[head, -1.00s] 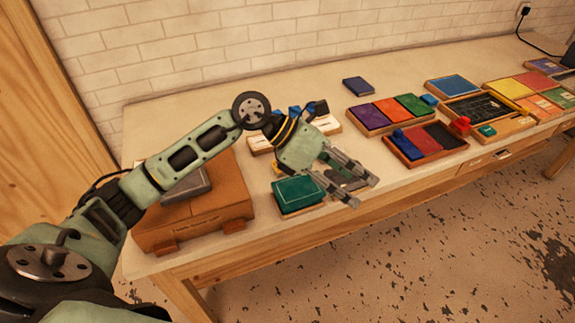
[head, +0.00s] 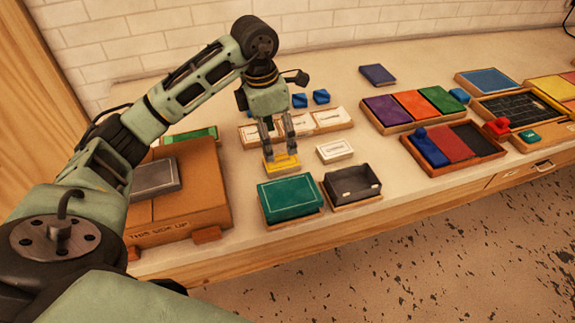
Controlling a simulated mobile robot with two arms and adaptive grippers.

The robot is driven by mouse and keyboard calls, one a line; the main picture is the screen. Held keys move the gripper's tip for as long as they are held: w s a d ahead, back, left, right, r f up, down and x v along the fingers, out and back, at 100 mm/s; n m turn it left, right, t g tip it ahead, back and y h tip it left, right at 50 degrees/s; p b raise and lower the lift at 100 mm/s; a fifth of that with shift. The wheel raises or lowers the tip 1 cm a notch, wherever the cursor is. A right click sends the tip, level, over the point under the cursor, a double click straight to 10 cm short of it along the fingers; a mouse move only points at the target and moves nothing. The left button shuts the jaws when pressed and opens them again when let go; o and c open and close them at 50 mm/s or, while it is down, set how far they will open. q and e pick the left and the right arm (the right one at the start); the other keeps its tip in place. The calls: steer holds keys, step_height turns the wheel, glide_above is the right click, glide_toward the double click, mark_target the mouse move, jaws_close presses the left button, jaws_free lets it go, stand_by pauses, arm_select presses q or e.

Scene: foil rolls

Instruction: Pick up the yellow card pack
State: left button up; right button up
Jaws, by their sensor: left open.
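The yellow card pack (head: 283,165) lies on the table behind the green box and left of a white card pack. My left gripper (head: 279,150) points down just above it, with its fingers at the pack's back edge in the picture. The gripper is open. The fingertips overlap the pack in this view, so I cannot tell whether they touch it. My right gripper is not in view.
A white pack (head: 335,151), a green box (head: 290,198) and a dark open tray (head: 352,184) stand close by. A row of white packs (head: 332,118) is behind. A cardboard box (head: 190,195) is at left. Colored trays (head: 412,106) fill the right.

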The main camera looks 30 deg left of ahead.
mark_target(281, 161)
arm_select(q)
steer(key=shift+w+f, duration=0.3)
steer(key=shift+f, duration=0.25)
steer(key=shift+w+d+f+p, duration=0.1)
steer(key=shift+w+f+p, duration=0.05)
steer(key=shift+f, duration=0.3)
steer(key=shift+w+d+f+p, duration=0.1)
steer(key=shift+f+p, duration=0.05)
steer(key=shift+f, duration=0.3)
steer(key=shift+s+f, duration=0.1)
steer(key=shift+f, duration=0.2)
steer(key=f, duration=0.1)
steer(key=f+p, duration=0.1)
steer(key=f, duration=0.2)
steer(key=shift+w+d+f+p, duration=0.1)
steer(key=shift+w+f+p, duration=0.15)
steer(key=shift+p, duration=0.15)
steer(key=shift+f, duration=0.15)
steer(key=c, duration=1.3)
steer(key=shift+c, duration=0.2)
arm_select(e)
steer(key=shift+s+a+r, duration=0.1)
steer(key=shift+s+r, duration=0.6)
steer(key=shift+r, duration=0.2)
